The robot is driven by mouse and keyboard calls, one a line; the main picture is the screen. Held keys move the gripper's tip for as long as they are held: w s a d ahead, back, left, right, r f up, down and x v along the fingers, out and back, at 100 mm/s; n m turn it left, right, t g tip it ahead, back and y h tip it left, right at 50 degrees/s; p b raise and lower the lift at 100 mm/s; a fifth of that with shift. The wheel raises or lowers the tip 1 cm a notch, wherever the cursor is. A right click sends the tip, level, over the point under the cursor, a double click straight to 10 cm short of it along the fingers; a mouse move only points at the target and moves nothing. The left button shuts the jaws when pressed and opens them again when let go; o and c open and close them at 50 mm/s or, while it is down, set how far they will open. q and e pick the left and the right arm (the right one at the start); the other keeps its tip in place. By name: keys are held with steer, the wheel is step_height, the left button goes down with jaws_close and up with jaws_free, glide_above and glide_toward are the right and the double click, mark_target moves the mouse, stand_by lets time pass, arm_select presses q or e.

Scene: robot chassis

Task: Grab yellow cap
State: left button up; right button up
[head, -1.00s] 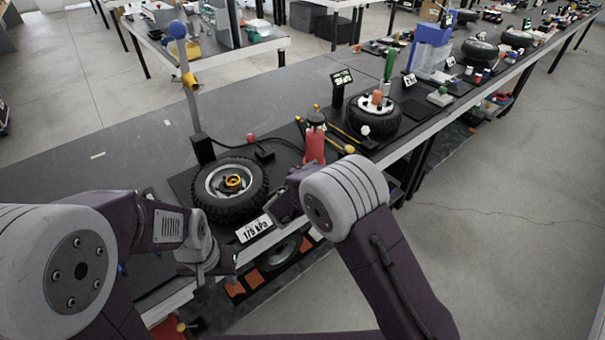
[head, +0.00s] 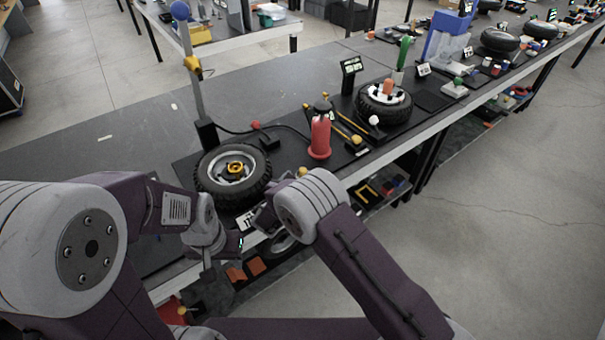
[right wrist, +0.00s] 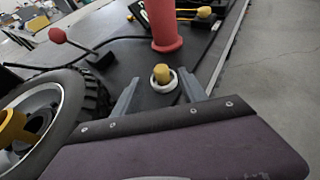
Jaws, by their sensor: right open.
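A small yellow cap (right wrist: 162,73) stands in a pale ring on the dark bench top in the right wrist view. In the head view a small yellow top (head: 302,171) shows just behind my right arm, mostly hidden. My right gripper (right wrist: 157,80) is open, its two grey fingers spread to either side of the cap in the picture; I cannot tell whether they touch it. My left gripper (head: 230,246) is low in front of the bench edge, partly hidden by its wrist, so its jaws are unclear.
A tyre with a yellow hub (head: 235,168) lies left of the cap. A red bottle (head: 320,135) stands just behind the cap. A red-knobbed lever (right wrist: 58,36) and black cable are nearby. Yellow-handled tools (head: 352,135) lie to the right.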

mark_target(302, 172)
steer(key=x, duration=0.4)
steer(key=shift+w+d+f, duration=0.15)
steer(key=shift+w, duration=0.05)
steer(key=shift+s, duration=0.15)
steer(key=shift+c, duration=1.2)
jaws_close()
step_height(302, 172, up, 5)
steer(key=shift+f, duration=0.15)
steer(key=s+d+r, duration=0.6)
steer(key=s, duration=0.3)
steer(key=shift+s+d+r, duration=0.25)
steer(key=shift+d, duration=0.1)
